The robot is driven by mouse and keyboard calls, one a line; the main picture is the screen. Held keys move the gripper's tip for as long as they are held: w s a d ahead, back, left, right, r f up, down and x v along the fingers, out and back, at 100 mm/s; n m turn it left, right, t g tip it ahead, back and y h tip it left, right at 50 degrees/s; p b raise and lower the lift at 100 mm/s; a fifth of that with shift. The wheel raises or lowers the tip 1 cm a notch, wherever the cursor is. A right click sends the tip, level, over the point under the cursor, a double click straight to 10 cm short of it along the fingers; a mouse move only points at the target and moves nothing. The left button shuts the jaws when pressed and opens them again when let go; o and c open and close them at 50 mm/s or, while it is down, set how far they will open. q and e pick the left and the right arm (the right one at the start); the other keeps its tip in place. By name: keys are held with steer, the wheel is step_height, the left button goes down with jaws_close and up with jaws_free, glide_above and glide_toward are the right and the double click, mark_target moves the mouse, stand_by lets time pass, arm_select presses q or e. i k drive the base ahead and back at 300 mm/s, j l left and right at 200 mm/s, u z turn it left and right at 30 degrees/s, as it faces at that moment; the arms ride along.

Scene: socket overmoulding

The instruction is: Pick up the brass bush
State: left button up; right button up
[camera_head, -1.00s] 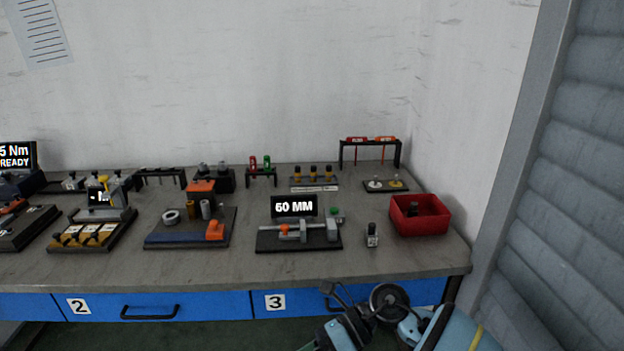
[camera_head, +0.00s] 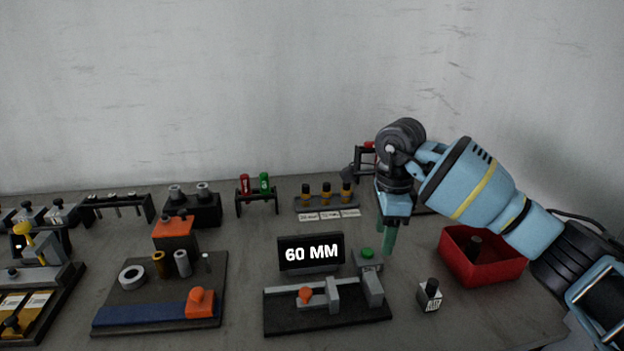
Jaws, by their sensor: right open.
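The brass bush (camera_head: 161,264) is a small brass-coloured cylinder standing upright on the dark fixture board (camera_head: 128,299) at the left. A grey metal cylinder (camera_head: 182,263) stands just right of it, and a pale ring (camera_head: 132,277) lies to its left. My right gripper (camera_head: 389,240) reaches in from the right and points down with green fingers above the back right of the bench, well to the right of the bush. It is open, and nothing shows between its fingers. My left gripper is out of view.
A 60 MM display (camera_head: 311,252) stands behind a measuring fixture (camera_head: 330,319), between bush and gripper. An orange-topped block (camera_head: 175,232) is behind the bush. A red bin (camera_head: 463,268) and small labelled bottle (camera_head: 429,296) are at right. A rack (camera_head: 257,195) stands at the back.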

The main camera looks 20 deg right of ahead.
mark_target(326, 192)
steer(key=i, duration=1)
